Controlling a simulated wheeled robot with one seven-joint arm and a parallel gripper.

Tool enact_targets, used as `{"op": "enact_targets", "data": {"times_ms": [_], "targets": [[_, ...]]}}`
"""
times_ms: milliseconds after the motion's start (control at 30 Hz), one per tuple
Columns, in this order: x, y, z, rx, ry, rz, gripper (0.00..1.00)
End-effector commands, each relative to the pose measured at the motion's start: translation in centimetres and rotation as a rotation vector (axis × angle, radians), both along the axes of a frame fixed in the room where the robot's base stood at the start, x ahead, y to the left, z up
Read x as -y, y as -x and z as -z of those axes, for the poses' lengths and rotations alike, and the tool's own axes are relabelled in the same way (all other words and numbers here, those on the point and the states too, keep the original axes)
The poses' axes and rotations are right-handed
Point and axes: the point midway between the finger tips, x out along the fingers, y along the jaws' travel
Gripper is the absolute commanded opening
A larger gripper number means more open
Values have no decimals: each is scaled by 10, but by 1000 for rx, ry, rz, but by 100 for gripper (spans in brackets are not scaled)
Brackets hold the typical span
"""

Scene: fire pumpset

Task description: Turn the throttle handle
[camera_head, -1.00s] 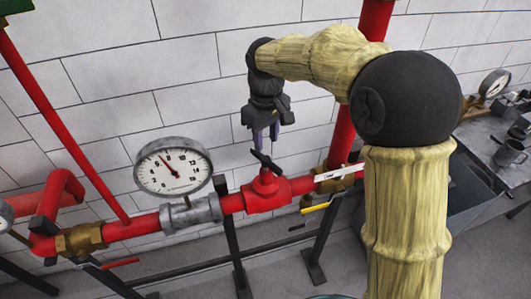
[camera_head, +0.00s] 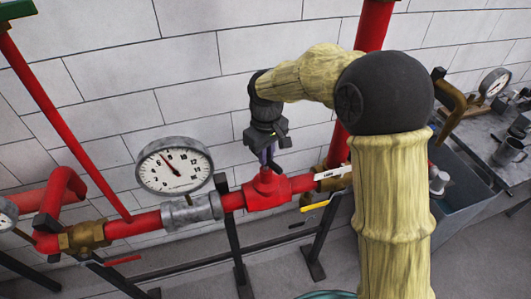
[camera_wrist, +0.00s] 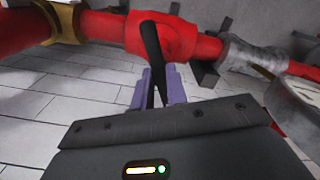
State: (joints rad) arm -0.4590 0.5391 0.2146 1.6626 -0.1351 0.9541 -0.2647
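The throttle handle is a black lever on top of a red valve body (camera_head: 267,190). In the wrist view the handle (camera_wrist: 152,42) stands in front of the red valve, and its lower end reaches between two purple fingers. My gripper (camera_wrist: 160,82) straddles the handle, one finger on each side, with a narrow light gap showing beside it. It looks open. In the head view my gripper (camera_head: 268,160) points down right over the valve, and its fingers hide most of the handle.
A round pressure gauge (camera_head: 175,171) stands left of the valve on the red pipe (camera_head: 132,228). A yellow lever (camera_head: 318,206) and a white label (camera_head: 334,172) are to the right. A white block wall is close behind. A dark tub (camera_head: 462,185) stands at right.

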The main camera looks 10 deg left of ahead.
Motion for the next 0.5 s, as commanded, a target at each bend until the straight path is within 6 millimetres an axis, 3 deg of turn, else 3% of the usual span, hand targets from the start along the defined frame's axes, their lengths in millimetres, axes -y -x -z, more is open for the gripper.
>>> {"op": "enact_targets", "data": {"times_ms": [167, 500], "targets": [[-1, 1, -1, -2, -1, -22, 0], [0, 0, -1, -1, -2, -242, 0]]}}
